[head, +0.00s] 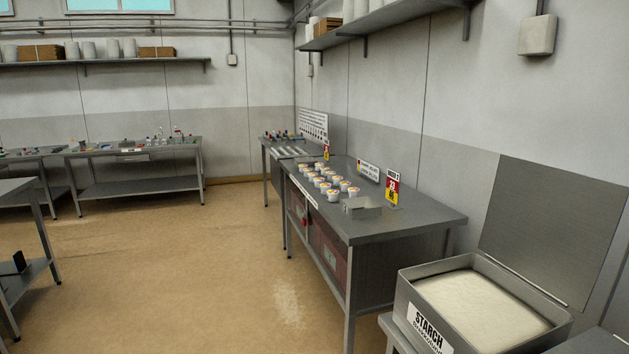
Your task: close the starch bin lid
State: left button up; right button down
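The starch bin (405,296) stands at the lower right of the head view, a grey metal box with a white label reading "STARCH" (428,328) on its front. Its lid (549,232) is open, tilted up and back toward the wall, hinged along the bin's rear right edge. Pale starch (480,308) fills the bin and is uncovered. The bin's bottom edge is cut off by the frame. Neither of my grippers shows in this view.
A grey metal bench (425,222) with several small cups (333,195), an open metal tray (362,208) and a red-yellow sign (391,188) stands left of the bin along the wall. Another bench (135,150) is at the back.

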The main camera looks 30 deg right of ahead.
aim_at(553, 229)
jog(key=z, duration=0.1)
jog(key=i, duration=1.95)
jog(key=z, duration=1.6)
jog(key=i, duration=1.05)
jog(key=z, duration=1)
